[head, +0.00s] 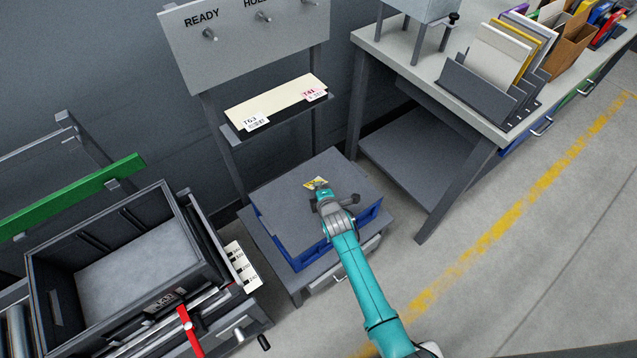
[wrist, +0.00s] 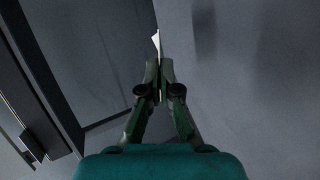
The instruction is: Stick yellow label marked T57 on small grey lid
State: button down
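My gripper (head: 320,188) is shut on a small yellow label (head: 313,182) and holds it out over a grey lid surface (head: 350,178) on a blue crate (head: 277,238). The label's mark is too small to read. In the wrist view the label (wrist: 156,42) is a thin pale sliver, nearly edge-on, between the closed fingertips (wrist: 159,68). Grey panels lie below on both sides of a seam in that view. I cannot tell whether the label touches the lid. My gripper and arm hide part of the crate top.
A shelf behind holds a cream strip (head: 275,103) with a white T63 label (head: 254,122) and a pink label (head: 314,94). A READY board (head: 245,45) stands above. A dark open tote (head: 120,265) is at left, a workbench (head: 410,45) with folders at right. Floor at lower right is clear.

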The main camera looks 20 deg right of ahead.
jog(key=shift+f, duration=2.85)
jog(key=c, duration=1.2)
grip_release()
jog(key=shift+c, duration=0.2)
jog(key=shift+s, duration=0.1)
jog(key=shift+v, duration=3.9)
jog(key=shift+r, duration=0.1)
